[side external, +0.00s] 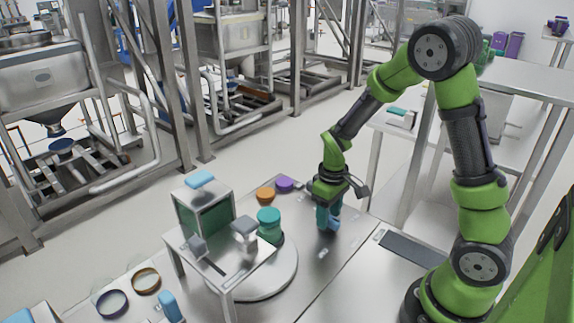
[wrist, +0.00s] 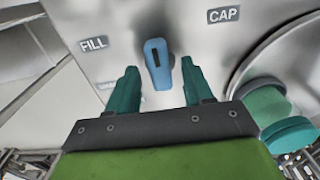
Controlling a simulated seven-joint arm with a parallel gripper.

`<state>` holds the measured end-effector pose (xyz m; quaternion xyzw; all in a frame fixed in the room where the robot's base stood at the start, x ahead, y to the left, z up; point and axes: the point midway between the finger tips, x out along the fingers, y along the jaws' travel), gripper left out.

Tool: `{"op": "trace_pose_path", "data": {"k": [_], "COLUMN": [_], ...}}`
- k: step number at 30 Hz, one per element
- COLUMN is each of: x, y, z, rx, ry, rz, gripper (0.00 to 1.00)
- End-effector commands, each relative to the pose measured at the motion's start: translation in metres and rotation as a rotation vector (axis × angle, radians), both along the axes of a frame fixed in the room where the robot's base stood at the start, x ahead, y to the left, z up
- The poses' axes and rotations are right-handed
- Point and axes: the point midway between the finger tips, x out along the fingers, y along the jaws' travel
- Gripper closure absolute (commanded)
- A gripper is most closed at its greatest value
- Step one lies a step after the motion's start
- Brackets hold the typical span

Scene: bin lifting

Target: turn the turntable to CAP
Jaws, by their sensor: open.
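A blue knob (wrist: 158,64) with a dark mark stands on the metal table between the FILL label (wrist: 94,44) and the CAP label (wrist: 224,15). Its long side runs nearly up the wrist picture. My gripper (wrist: 159,72) is open, with one teal finger on each side of the knob and gaps visible between them. In the side view my gripper (side external: 327,213) points down at the blue knob (side external: 334,225), partly hiding it. The round turntable (side external: 273,283) lies left of it, with a teal jar (side external: 268,224); its rim also shows in the wrist view (wrist: 262,48).
Orange (side external: 265,195) and purple (side external: 285,184) lids lie behind. A third label (wrist: 107,88) is partly hidden by a finger. Table right of the turntable is mostly clear.

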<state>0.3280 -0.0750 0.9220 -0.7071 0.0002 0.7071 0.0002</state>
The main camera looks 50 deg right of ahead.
Motion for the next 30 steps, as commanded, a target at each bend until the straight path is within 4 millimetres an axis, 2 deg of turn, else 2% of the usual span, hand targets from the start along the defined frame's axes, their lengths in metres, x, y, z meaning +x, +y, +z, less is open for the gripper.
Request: {"op": "trace_pose_path", "data": {"k": [1, 11, 20, 30], "x": [0.0, 0.0001, 0.0001, 0.0002], "y": [0.0, 0.0, 0.0, -0.0001], "z": [0.0001, 0.0004, 0.0006, 0.0008], "rx": [0.0, 0.0, 0.0, 0.0], "ry": [0.0, 0.0, 0.0, 0.0], "rz": [0.0, 0.0, -0.027, -0.227], "gripper": [0.49, 0.99, 1.0, 1.0]}}
